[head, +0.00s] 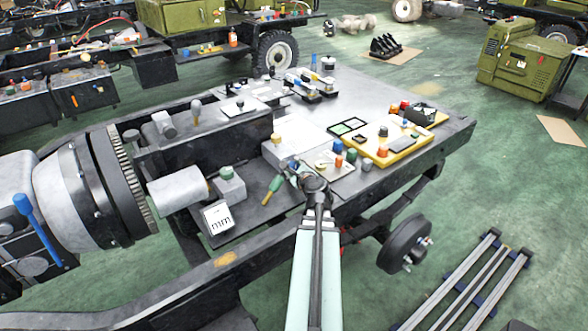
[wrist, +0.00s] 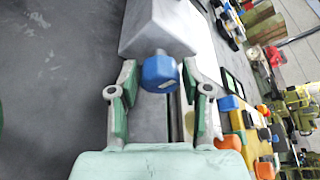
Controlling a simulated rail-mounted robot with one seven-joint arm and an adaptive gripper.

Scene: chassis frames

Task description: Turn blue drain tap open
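The blue drain tap (wrist: 160,73) shows in the wrist view as a blue knob with a small white mark, at the foot of a pale grey block (wrist: 160,28). My gripper (wrist: 160,88) is open, with one finger on each side of the blue tap near the fingertips. A gap shows on the left side; on the right the finger is very close, and I cannot tell if it touches. In the head view my gripper (head: 301,176) is over the chassis deck beside a pale block (head: 285,150). The tap cannot be clearly made out there.
A green-and-orange item (head: 272,190) lies close on the left. A grey cylinder (head: 178,191) and an "mm" card (head: 218,218) are further left.

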